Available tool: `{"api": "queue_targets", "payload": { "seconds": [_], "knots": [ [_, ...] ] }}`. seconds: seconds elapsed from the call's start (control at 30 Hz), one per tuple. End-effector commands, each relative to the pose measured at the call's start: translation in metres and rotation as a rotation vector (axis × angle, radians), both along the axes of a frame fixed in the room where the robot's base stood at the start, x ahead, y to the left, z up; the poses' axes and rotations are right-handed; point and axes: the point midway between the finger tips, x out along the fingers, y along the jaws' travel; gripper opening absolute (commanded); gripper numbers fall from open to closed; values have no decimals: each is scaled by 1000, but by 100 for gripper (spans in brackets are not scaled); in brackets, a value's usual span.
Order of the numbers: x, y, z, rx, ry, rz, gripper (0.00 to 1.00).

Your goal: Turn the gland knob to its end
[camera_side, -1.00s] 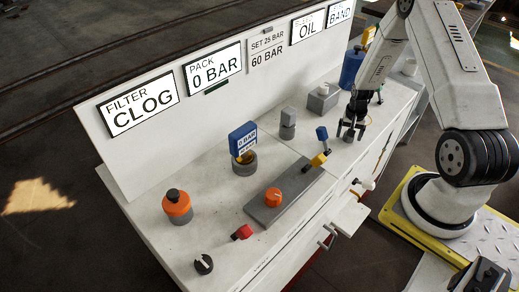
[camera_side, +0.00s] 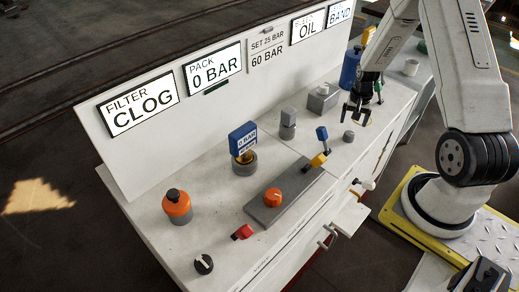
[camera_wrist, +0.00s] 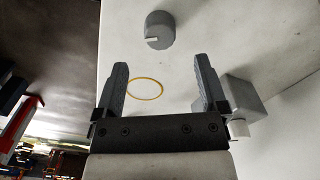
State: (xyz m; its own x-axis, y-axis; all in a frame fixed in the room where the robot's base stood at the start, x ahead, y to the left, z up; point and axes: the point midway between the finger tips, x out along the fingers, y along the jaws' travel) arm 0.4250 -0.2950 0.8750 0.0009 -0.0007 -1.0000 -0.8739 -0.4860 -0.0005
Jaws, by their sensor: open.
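A small grey round knob (camera_side: 348,136) stands on the bench top at its right part. No label names it as the gland knob. In the wrist view the grey knob (camera_wrist: 160,30) lies beyond the fingertips and shows a pale pointer line toward its left side. My gripper (camera_side: 357,113) is above the bench, just behind and right of this knob, apart from it. In the wrist view my gripper (camera_wrist: 160,75) has its fingers wide apart with nothing between them but bench top and a thin yellow ring (camera_wrist: 145,89).
A grey block with a white cap (camera_side: 322,97) and a blue bottle (camera_side: 350,68) stand near my gripper. Panel signs (camera_side: 214,68) read CLOG, 0 BAR, 60 BAR, OIL.

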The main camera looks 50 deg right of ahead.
Motion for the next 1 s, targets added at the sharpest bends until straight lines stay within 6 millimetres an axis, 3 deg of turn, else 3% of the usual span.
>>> {"api": "queue_targets", "payload": {
  "seconds": [0.2, 0.67, 0.87, 1.0],
  "knots": [
    [0, 0, 11, -1, 0, 0, 92],
    [2, 3, 14, -2, -2, 10, 92],
    [12, 25, 30, -13, -15, 84, 92],
    [23, 56, 51, -28, -32, 191, 92]
  ]
}}
